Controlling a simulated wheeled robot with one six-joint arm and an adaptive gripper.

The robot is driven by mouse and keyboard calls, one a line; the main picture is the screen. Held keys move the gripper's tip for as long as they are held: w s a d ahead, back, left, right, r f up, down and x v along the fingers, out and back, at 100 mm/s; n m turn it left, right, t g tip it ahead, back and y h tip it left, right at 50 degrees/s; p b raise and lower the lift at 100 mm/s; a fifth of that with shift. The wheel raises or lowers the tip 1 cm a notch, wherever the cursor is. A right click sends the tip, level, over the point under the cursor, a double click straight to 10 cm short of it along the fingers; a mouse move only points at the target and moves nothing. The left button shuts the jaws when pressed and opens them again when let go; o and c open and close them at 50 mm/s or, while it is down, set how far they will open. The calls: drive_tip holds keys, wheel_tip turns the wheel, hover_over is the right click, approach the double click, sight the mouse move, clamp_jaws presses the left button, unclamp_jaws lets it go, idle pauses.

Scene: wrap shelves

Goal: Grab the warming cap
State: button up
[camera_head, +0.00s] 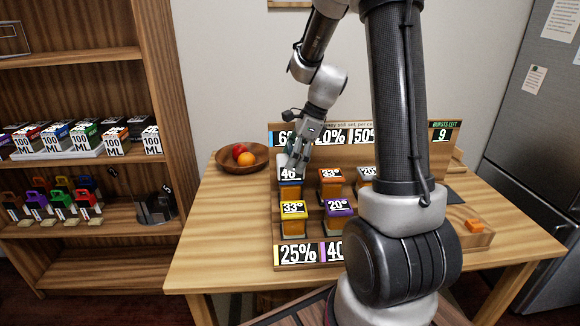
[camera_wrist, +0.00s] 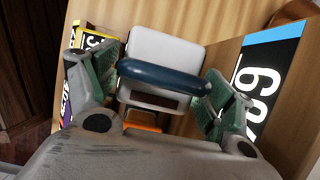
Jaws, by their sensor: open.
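Several coloured caps with number labels sit in two rows on a stepped wooden stand (camera_head: 301,222) on the table. The blue cap (camera_head: 290,184), labelled 46, is at the left of the upper row. It also shows in the wrist view as a dark blue bar (camera_wrist: 165,75) in front of a pale block. My gripper (camera_head: 293,163) is over this cap. In the wrist view my gripper (camera_wrist: 152,80) is open, with a green-padded finger on each side of the blue bar. I cannot tell whether they touch it. No label names a warming cap.
An orange cap (camera_head: 330,176) stands to the right, and a yellow cap (camera_head: 293,208) and a purple cap (camera_head: 338,207) stand in front. A fruit bowl (camera_head: 255,165) is at the back left. A number panel (camera_wrist: 272,80) rises close on the right.

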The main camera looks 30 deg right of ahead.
drive_tip(key=shift+x, duration=1.05)
drive_tip(key=shift+c, duration=0.2)
